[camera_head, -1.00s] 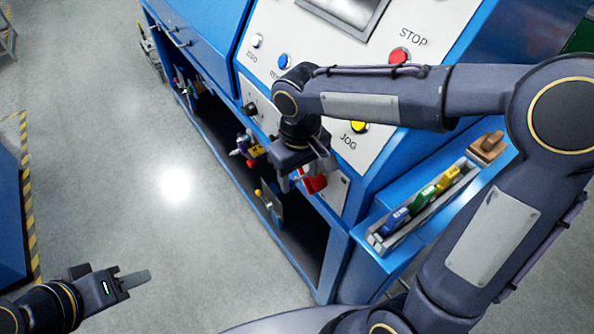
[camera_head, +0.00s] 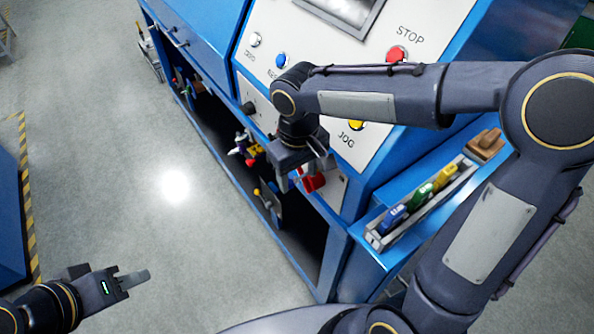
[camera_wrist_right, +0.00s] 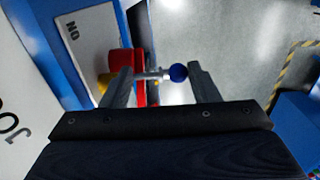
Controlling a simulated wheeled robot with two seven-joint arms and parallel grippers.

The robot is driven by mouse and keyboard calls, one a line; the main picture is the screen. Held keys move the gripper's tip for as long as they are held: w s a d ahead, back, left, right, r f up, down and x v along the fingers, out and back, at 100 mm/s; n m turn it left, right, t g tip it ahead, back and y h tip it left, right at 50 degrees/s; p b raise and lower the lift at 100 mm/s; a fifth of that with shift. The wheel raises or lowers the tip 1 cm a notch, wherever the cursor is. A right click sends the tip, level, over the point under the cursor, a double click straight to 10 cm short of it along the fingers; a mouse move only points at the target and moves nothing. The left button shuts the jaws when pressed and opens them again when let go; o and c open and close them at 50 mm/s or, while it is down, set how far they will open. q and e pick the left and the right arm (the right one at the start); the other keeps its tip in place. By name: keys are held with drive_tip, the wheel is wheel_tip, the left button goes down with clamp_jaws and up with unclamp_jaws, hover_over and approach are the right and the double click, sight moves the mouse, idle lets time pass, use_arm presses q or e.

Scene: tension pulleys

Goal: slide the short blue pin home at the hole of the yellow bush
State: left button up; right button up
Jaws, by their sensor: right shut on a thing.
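The short blue pin shows in the right wrist view as a round blue head (camera_wrist_right: 178,72) on a thin metal shank that points left. My right gripper (camera_wrist_right: 162,76) is shut on it, one finger on each side, with the blue head close to the right finger. The shank reaches toward a red part (camera_wrist_right: 126,62) on the left. A yellow piece (camera_wrist_right: 103,82), perhaps the yellow bush, is partly hidden behind the left finger. In the head view my right gripper (camera_head: 296,180) hides the pin. My left gripper (camera_head: 137,278) is empty over the floor; its opening is unclear.
The sloped panel (camera_head: 345,100) carries several buttons above the gripper. A red part (camera_head: 313,181) is close by my right gripper. Other coloured fittings (camera_head: 252,152) line the machine's open lower side. A tray (camera_head: 374,238) of coloured pieces stands at right.

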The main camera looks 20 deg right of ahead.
drive_tip(key=shift+w, duration=0.2)
idle(0.7)
drive_tip(key=shift+w, duration=0.1)
drive_tip(key=shift+a+r+p, duration=0.15)
drive_tip(key=shift+a+p, duration=0.05)
drive_tip(key=shift+p, duration=0.1)
idle(0.4)
drive_tip(key=shift+a, duration=0.2)
idle(0.4)
drive_tip(key=shift+d, duration=0.2)
drive_tip(key=shift+d, duration=0.2)
drive_tip(key=shift+s+a, duration=0.2)
drive_tip(key=shift+a, duration=0.3)
idle(1.1)
